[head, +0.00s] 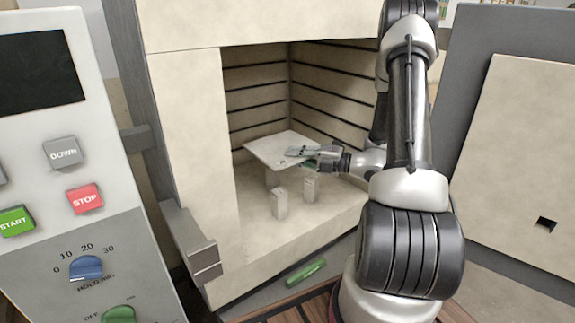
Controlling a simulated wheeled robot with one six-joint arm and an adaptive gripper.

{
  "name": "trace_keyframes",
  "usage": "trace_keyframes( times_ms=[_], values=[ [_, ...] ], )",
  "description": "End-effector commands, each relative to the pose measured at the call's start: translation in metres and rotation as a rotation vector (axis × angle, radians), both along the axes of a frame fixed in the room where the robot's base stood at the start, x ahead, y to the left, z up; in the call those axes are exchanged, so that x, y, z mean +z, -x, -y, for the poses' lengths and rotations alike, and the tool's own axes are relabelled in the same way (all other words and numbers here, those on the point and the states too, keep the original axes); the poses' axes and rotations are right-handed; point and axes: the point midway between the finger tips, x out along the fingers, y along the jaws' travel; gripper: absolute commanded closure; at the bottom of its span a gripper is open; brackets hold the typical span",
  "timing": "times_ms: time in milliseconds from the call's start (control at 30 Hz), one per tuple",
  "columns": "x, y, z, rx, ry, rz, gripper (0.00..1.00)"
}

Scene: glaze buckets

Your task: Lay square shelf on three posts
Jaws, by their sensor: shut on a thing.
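The square shelf (272,149) is a thin pale slab inside the open kiln. My gripper (303,153) is shut on its right edge and holds it roughly level. Two short pale posts stand upright on the kiln floor, a left front post (279,204) and a right post (310,188). A third post (272,178) shows partly below the shelf, its top hidden by the slab. The shelf appears above and behind the two front posts. I cannot tell whether it touches the rear post.
The kiln chamber has grooved walls (255,80) behind the shelf and a bare floor (262,240) in front. The kiln door (520,130) stands open at the right. A control panel (75,150) fills the left. A green handle-like object (305,272) lies below the opening.

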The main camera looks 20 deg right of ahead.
Motion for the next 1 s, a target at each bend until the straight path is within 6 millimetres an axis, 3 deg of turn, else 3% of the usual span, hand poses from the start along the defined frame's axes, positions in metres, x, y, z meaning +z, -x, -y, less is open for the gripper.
trace_keyframes(
  times_ms=[133,600,1000],
  values=[
    [-0.026,0.000,0.000,0.002,-0.003,-0.001,1.00],
    [-0.079,0.000,0.000,0.000,-0.001,0.001,1.00],
    [-0.085,0.000,0.000,0.000,0.000,0.003,1.00]
  ],
)
